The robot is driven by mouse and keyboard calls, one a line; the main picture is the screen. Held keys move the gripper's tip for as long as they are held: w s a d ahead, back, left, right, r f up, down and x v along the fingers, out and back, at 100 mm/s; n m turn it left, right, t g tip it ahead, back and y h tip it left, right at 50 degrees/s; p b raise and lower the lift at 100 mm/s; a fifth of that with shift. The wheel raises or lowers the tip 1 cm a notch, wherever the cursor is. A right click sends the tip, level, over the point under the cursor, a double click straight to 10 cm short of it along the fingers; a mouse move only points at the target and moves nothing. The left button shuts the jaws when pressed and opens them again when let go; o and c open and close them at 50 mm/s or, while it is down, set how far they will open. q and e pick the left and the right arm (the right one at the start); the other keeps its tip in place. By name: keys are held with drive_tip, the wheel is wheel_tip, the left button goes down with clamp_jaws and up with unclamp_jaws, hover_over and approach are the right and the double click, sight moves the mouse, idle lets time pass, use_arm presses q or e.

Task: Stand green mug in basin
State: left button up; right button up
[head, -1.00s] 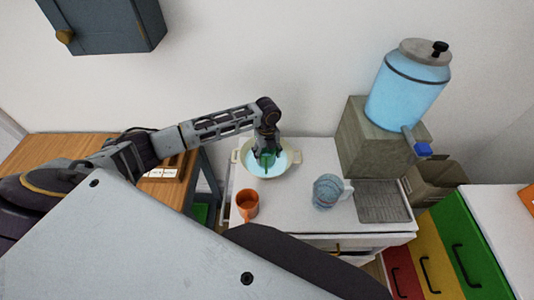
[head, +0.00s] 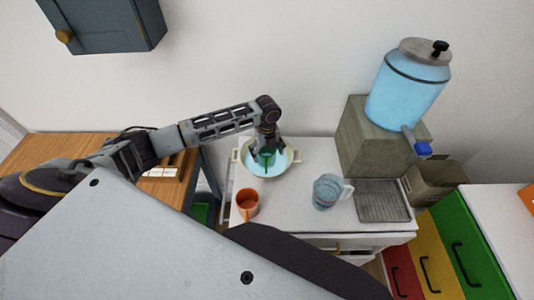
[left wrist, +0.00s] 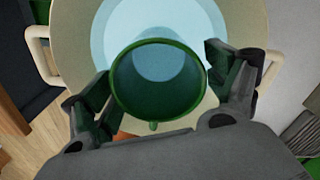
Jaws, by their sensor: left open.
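The green mug (head: 265,160) is in the cream basin (head: 292,156), under my left gripper. In the left wrist view the green mug (left wrist: 157,85) looks upright, with its round rim facing the camera and its handle toward the gripper's base. The basin (left wrist: 75,40) shows around it with a pale blue inside and two side handles. My left gripper (head: 265,148) is open, with its fingers (left wrist: 157,90) on both sides of the mug and small gaps visible. The mug's base is hidden. My right gripper is not in view.
An orange mug (head: 247,203) and a blue patterned mug (head: 326,191) stand on the white counter (head: 290,210) in front of the basin. A water dispenser (head: 408,85) on a stone block and a drip tray (head: 383,202) are at the right. A wooden desk (head: 40,150) is at the left.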

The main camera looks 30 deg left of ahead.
use_arm(q)
wheel_tip(320, 180, up, 12)
drive_tip(key=b, duration=0.1)
drive_tip(key=shift+f, duration=0.2)
idle(0.3)
drive_tip(key=shift+s, duration=0.1)
idle(0.7)
